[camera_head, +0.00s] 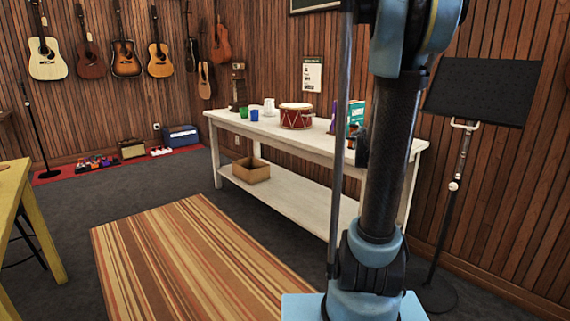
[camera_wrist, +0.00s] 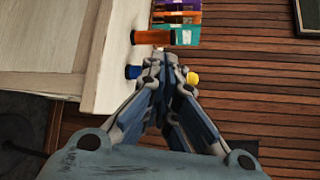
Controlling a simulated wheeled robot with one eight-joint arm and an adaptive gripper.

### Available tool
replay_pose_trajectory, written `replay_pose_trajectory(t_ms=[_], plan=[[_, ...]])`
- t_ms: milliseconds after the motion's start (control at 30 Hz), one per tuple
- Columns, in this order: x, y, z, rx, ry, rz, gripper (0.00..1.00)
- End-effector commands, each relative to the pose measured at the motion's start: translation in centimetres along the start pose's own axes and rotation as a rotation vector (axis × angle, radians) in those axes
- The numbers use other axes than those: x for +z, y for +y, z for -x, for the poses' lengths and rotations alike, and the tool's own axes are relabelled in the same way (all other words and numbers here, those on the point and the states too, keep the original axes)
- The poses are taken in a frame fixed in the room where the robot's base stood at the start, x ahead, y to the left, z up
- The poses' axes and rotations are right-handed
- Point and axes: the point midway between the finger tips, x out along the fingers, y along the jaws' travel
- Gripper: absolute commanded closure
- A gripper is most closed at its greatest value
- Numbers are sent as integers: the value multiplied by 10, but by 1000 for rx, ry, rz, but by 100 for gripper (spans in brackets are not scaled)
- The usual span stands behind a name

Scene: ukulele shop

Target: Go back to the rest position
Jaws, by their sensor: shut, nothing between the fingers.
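My gripper (camera_wrist: 163,66) shows in the wrist view with its two fingers closed together at the tips, and nothing shows between them. It is close to the white table (camera_wrist: 108,45), which lies to its left in that turned view; whether it touches anything there I cannot tell. In the head view my arm (camera_head: 392,150) stands upright at the right, in front of the table's right end. The gripper itself cannot be made out in the head view.
The white table (camera_head: 255,126) bears a red drum (camera_head: 296,116), a green cup (camera_head: 244,112), a blue cup (camera_head: 254,115) and a white mug (camera_head: 269,106). A cardboard box (camera_head: 251,170) sits on its lower shelf. A black music stand (camera_head: 483,92) is at right. The striped rug (camera_head: 190,255) is clear.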

Motion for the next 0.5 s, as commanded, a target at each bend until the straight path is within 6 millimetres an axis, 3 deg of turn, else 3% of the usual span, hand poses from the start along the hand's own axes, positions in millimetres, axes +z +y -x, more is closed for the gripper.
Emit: replay_pose_trajectory(t_ms=[200, 500], plan=[[36, 53, 49, 209, -103, 346, 100], [54, 130, 132, 476, -285, 814, 100]])
